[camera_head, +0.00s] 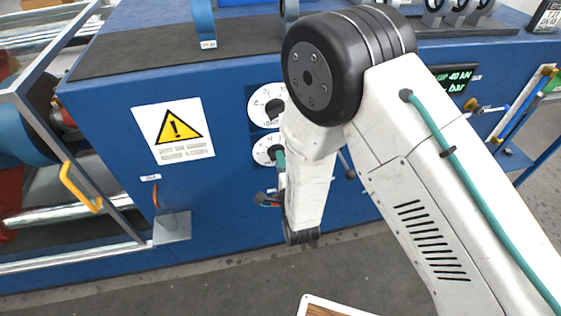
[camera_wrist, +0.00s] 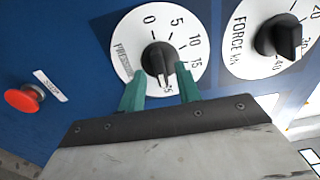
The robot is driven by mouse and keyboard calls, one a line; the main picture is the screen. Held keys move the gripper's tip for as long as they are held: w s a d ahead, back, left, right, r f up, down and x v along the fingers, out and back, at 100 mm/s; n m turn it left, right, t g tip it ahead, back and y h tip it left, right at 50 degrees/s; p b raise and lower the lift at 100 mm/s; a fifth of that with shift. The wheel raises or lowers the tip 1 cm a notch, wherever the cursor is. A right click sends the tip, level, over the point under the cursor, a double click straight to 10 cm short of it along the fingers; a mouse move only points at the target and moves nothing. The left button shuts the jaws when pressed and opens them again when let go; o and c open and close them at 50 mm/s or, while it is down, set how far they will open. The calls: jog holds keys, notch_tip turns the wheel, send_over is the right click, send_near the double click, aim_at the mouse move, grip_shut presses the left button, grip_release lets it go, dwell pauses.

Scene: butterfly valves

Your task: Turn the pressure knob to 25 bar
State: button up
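The pressure knob (camera_wrist: 158,58) is a black knob on a round white dial (camera_wrist: 127,45) marked 0, 5, 10, 15 and a lower number that looks like 25, partly hard to read. A pale line on the knob points down toward that lower number. My gripper (camera_wrist: 160,84) is open, its two green fingers on either side of the knob's lower end; I cannot tell whether they touch it. In the head view the lower white dial (camera_head: 264,149) is partly hidden by my arm, and a green part of my gripper (camera_head: 280,158) shows beside it.
The black force knob (camera_wrist: 277,38) on its own white dial is to the right in the wrist view. A red button (camera_wrist: 25,98) is at the left. In the head view, a yellow warning sign (camera_head: 175,130) is on the blue cabinet (camera_head: 110,115) and a display (camera_head: 455,80) is to the right.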

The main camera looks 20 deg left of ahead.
jog(key=v, duration=0.6)
jog(key=shift+s+d, duration=0.25)
